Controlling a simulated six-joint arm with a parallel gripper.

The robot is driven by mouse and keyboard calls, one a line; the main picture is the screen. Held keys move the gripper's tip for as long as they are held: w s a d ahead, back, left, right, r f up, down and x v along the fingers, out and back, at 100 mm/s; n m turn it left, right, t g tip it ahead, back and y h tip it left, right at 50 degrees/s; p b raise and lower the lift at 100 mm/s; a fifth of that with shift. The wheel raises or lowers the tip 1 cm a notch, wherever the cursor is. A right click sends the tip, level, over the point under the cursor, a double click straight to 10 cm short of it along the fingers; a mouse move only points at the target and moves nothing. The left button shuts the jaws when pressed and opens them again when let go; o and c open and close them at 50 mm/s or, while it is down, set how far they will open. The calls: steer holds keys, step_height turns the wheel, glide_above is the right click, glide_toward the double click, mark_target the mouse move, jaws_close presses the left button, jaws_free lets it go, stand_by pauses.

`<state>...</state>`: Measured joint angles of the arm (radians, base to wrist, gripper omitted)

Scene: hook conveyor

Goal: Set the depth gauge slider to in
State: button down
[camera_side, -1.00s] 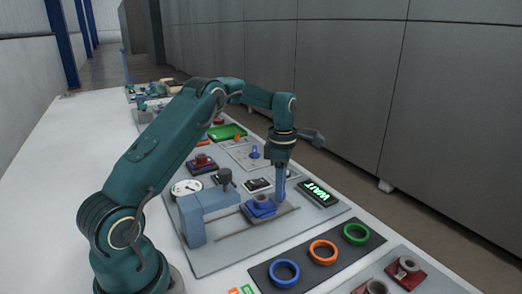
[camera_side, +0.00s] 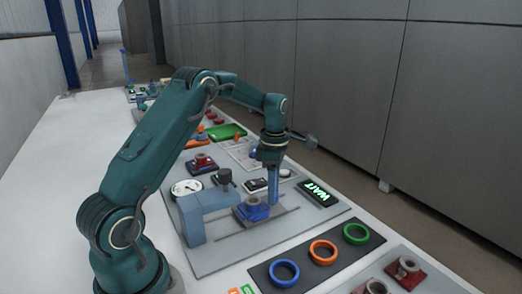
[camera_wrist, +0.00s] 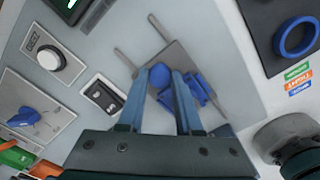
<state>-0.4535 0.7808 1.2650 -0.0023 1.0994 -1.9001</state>
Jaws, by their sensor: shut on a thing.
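In the wrist view my gripper (camera_wrist: 168,70) is shut on the blue part (camera_wrist: 165,98), which shows between and beside the fingers. I cannot make out a slider label.
A dark board (camera_side: 300,275) with blue, orange and green rings lies in front. A small black switch (camera_side: 255,185) and a red part (camera_side: 201,164) lie behind. The white table at left is clear.

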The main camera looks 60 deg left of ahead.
mark_target(265, 204)
steer(key=shift+s+r, duration=0.1)
steer(key=shift+s, duration=1.1)
steer(key=c, duration=0.6)
jaws_free()
steer(key=shift+r, duration=2.5)
